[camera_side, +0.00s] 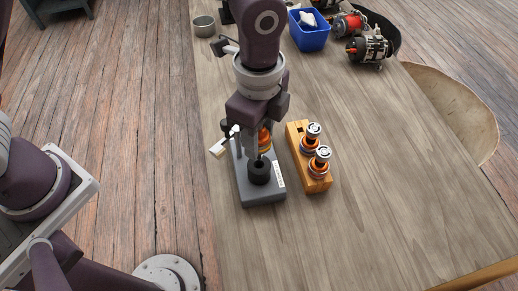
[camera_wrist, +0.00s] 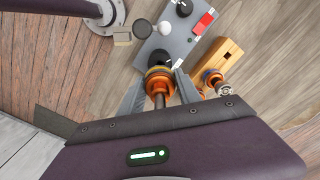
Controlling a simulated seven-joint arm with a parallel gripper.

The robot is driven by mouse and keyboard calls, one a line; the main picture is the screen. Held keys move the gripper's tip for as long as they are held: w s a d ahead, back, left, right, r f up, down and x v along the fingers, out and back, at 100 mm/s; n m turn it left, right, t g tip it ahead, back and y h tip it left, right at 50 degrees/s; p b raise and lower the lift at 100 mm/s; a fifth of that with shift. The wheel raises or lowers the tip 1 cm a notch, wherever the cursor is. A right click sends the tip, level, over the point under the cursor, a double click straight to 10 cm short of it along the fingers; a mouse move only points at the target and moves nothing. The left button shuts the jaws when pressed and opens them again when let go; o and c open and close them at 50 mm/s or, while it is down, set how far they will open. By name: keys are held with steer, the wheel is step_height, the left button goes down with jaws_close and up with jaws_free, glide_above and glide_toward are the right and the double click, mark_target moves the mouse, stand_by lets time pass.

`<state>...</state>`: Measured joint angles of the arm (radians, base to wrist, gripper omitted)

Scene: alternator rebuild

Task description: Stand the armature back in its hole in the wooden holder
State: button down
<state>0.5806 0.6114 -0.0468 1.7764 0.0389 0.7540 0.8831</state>
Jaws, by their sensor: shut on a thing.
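My gripper (camera_side: 263,148) is shut on an armature with an orange winding (camera_side: 265,138). In the wrist view the armature (camera_wrist: 159,84) sits between the two fingers (camera_wrist: 161,78). It is above the grey fixture (camera_side: 265,197), close to its black round post (camera_side: 259,172); I cannot tell whether they touch. The wooden holder (camera_side: 320,186) stands just right of the fixture. Two other armatures, one farther back (camera_side: 313,133) and one nearer (camera_side: 320,160), stand upright in it. An empty hole shows at its far end, also in the wrist view on the holder (camera_wrist: 211,62).
A metal cup (camera_side: 203,26), blue bin (camera_side: 310,41) and alternator parts (camera_side: 369,49) are at the back. The table right of the holder is clear.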

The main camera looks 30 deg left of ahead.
steer(key=r, duration=0.2)
steer(key=shift+w+r, duration=0.2)
steer(key=shift+r, duration=0.2)
steer(key=shift+w+d+r+n, duration=0.1)
steer(key=shift+w+n, duration=0.3)
steer(key=shift+w, duration=0.4)
steer(key=w+d+f+n, duration=0.1)
steer(key=w+f+n, duration=0.1)
steer(key=w, duration=0.5)
steer(key=w+d+f+n, duration=0.1)
steer(key=w+f+n, duration=0.15)
steer(key=w, duration=0.45)
steer(key=shift+w+a+f, duration=0.1)
steer(key=shift+w+f, duration=0.05)
steer(key=shift+f, duration=1.85)
steer(key=shift+f, duration=0.2)
steer(key=shift+f, duration=0.65)
steer(key=shift+f, duration=1.1)
steer(key=shift+f, duration=0.35)
